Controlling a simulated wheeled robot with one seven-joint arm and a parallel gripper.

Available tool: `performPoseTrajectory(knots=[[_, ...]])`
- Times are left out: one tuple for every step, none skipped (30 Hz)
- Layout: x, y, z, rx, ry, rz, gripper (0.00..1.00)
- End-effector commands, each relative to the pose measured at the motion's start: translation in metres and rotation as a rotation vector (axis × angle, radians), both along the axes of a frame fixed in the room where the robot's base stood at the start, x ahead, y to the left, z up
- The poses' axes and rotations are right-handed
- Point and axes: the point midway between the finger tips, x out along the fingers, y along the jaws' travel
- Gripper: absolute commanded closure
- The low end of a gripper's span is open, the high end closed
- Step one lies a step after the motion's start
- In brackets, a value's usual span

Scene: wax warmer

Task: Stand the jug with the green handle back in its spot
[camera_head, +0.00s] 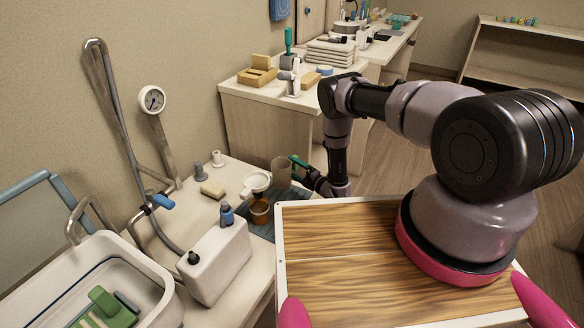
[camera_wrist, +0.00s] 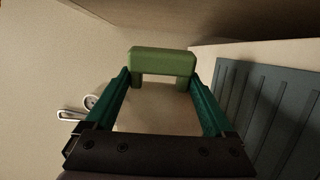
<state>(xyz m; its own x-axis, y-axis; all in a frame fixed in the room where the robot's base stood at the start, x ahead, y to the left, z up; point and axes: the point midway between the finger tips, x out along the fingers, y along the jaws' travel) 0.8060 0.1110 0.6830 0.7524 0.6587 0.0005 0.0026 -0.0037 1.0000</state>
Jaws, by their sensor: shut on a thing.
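The jug (camera_head: 281,171) is a beige-grey cylinder in the head view, roughly upright at the far edge of the ribbed blue-grey mat (camera_head: 263,227). In the wrist view its green handle (camera_wrist: 163,60) lies between the dark green fingers of my gripper (camera_wrist: 161,80), with the pale jug body (camera_wrist: 160,108) behind. My gripper (camera_head: 296,162) is shut on the handle, reaching from the right. The ribbed mat (camera_wrist: 283,115) also fills the right of the wrist view. I cannot tell whether the jug's base touches the mat.
Near the jug are a white strainer (camera_head: 257,181) and an amber cup (camera_head: 260,211). A white canister (camera_head: 217,262) and a basin (camera_head: 130,272) stand closer on the left. A soap-like block (camera_head: 213,190) lies behind. My wooden top fills the front right.

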Motion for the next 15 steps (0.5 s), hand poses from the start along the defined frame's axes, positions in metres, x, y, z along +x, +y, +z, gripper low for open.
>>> performPoseTrajectory(knots=[[0.0, 0.0, 0.001, 0.001, -0.001, 0.0, 1.0], [0.0, 0.0, 0.001, 0.001, -0.001, 0.0, 1.0], [0.0, 0.0, 0.001, 0.001, -0.001, 0.0, 1.0], [0.0, 0.0, 0.001, 0.001, -0.001, -0.001, 1.0], [0.0, 0.0, 0.001, 0.001, -0.001, -0.001, 1.0], [0.0, -0.001, 0.001, 0.001, -0.001, -0.002, 1.0], [0.0, -0.002, 0.001, 0.001, -0.002, -0.002, 1.0], [-0.001, -0.001, 0.0, 0.001, -0.002, 0.0, 1.0], [-0.001, -0.001, -0.002, 0.001, -0.002, 0.001, 1.0], [-0.001, -0.001, -0.004, 0.0, -0.003, 0.001, 1.0], [0.0, -0.001, -0.006, 0.0, -0.003, 0.001, 1.0], [-0.001, -0.001, -0.009, 0.0, -0.003, 0.0, 1.0], [-0.001, -0.001, -0.012, 0.0, -0.003, 0.0, 1.0], [-0.001, -0.001, -0.015, 0.0, -0.003, 0.0, 1.0], [-0.001, -0.001, -0.019, -0.001, -0.002, -0.001, 1.0]])
